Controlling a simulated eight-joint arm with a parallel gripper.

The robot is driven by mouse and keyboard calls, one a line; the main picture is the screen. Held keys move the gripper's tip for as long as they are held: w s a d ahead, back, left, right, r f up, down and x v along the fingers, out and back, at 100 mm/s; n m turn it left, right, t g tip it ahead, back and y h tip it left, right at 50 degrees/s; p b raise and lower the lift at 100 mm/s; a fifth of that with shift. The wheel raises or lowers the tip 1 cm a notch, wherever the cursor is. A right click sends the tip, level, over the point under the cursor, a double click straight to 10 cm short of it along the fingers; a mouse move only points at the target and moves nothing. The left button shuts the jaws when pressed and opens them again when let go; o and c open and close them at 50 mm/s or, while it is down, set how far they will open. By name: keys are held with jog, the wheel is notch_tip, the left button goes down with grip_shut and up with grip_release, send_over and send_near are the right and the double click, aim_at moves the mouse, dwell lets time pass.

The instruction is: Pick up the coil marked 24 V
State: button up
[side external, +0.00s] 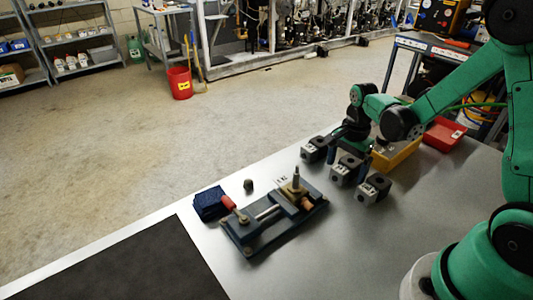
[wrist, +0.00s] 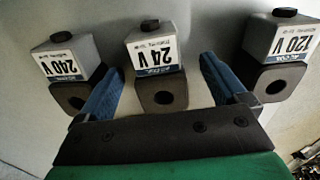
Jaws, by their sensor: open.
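The coil marked 24 V (wrist: 155,52) is a grey block with a black round knob, a white label and a dark bored end. It is the middle of three coils in the wrist view, and the middle block (side external: 344,172) in the side view. My gripper (wrist: 163,68) is open, with one blue finger on each side of this coil. Gaps show between the fingers and the coil. The coil marked 240 V (wrist: 70,60) stands outside the left finger, and the coil marked 120 V (wrist: 281,45) outside the right finger. My gripper (side external: 350,152) points down over the row in the side view.
A vise-like fixture (side external: 272,220) with a brass fitting stands left of the coils. A blue cloth (side external: 209,203) and a small dark nut-like part (side external: 249,185) lie near it. A yellow bin (side external: 398,156) and a red bin (side external: 443,134) are behind. A black mat (side external: 125,268) covers the front left.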

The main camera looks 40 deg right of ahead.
jog(key=shift+f, duration=0.1)
grip_shut()
dwell(0.4)
